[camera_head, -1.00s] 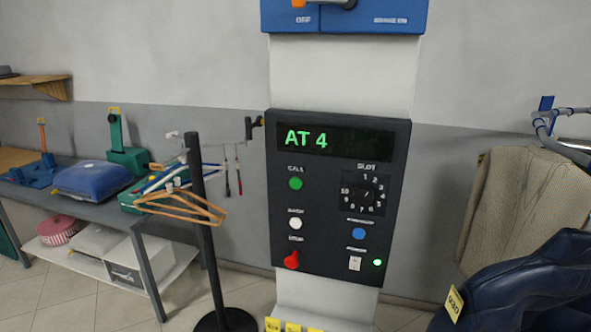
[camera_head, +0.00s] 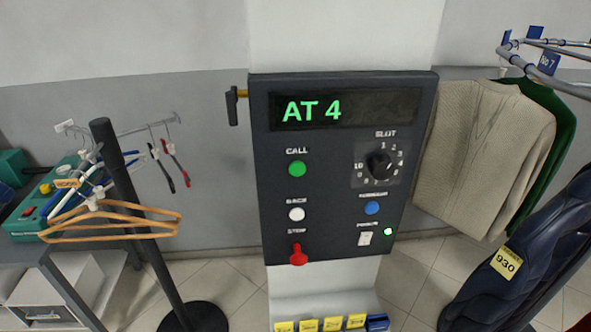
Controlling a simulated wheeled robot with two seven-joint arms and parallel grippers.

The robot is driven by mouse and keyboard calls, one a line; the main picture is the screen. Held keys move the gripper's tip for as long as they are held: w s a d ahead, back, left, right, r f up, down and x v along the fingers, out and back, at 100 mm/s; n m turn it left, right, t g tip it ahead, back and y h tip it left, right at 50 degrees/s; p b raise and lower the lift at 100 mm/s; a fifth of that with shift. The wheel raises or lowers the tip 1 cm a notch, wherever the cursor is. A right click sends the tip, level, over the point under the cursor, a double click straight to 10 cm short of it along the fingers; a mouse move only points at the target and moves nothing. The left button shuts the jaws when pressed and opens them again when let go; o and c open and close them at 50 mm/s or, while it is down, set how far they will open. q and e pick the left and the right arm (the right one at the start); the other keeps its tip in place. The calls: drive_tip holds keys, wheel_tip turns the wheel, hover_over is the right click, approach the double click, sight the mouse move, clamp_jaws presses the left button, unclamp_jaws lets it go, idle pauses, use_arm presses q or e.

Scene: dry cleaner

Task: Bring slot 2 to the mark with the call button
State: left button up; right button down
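A dark control panel (camera_head: 340,215) on a pale column fills the middle of the head view. Its display (camera_head: 345,109) reads "AT 4" in green. The green call button (camera_head: 297,169) is at the upper left of the panel. The black slot dial (camera_head: 380,164) is at the upper right, ringed by numbers; I cannot tell which number it points to. Below are a white button (camera_head: 296,214), a blue button (camera_head: 372,208), a red stop control (camera_head: 298,255) and a white switch (camera_head: 364,239) beside a lit green lamp (camera_head: 388,231). Neither gripper is in view.
A black stand with wooden hangers (camera_head: 115,222) stands at the left, before a table. At the right, a beige sweater (camera_head: 485,160) and a dark garment tagged 930 (camera_head: 507,262) hang near a metal rail (camera_head: 545,72). Floor shows between stand and column.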

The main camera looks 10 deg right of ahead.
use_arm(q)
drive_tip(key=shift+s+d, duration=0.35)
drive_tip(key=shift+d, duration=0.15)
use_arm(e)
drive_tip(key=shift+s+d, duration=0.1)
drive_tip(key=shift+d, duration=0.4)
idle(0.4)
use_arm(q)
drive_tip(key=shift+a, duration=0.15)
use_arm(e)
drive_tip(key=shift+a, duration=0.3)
